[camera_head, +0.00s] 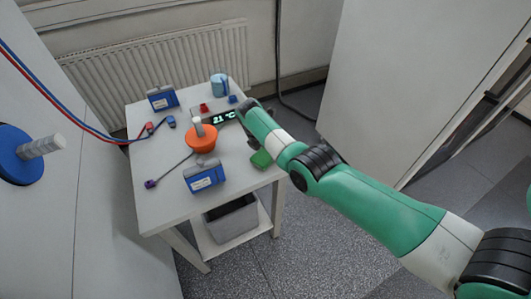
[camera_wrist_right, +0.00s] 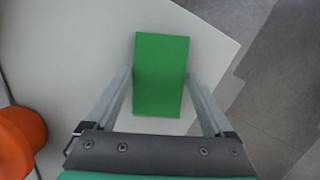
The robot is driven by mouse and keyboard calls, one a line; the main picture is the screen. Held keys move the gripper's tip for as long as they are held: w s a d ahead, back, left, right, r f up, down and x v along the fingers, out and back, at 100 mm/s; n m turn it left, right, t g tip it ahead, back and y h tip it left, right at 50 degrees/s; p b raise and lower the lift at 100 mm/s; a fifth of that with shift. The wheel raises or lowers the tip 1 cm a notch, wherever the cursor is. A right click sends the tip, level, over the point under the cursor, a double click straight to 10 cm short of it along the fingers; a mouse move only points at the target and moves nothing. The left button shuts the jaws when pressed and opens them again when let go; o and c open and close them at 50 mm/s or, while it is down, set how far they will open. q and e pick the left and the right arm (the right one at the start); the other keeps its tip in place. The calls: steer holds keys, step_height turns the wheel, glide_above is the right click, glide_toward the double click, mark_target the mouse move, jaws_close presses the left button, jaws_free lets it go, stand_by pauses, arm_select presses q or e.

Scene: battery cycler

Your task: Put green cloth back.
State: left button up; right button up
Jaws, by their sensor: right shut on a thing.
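The green cloth (camera_head: 261,158) is a small flat green block shape near the right edge of the white table (camera_head: 160,205). In the right wrist view the green cloth (camera_wrist_right: 161,75) lies between the two fingers of my right gripper (camera_wrist_right: 160,85), which is shut on it. The table's corner and edge show beneath it there. In the head view my right arm reaches in from the right, and its fingers are not clearly seen. Whether the cloth touches the table is hard to tell. My left gripper is not in view.
An orange bowl-like piece (camera_head: 202,139), two blue battery boxes (camera_head: 204,177) (camera_head: 162,98), a display (camera_head: 223,116) and a light-blue roll (camera_head: 219,85) stand on the table. Cables lie at left. A grey bin (camera_head: 231,219) sits on the lower shelf. The table's front left is clear.

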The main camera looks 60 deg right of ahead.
mark_target(260, 159)
steer(key=shift+f, duration=0.15)
steer(key=o, duration=0.9)
steer(key=shift+r, duration=0.45)
steer(key=shift+p+v, duration=3)
steer(key=shift+v, duration=2.7)
steer(key=shift+a, duration=0.15)
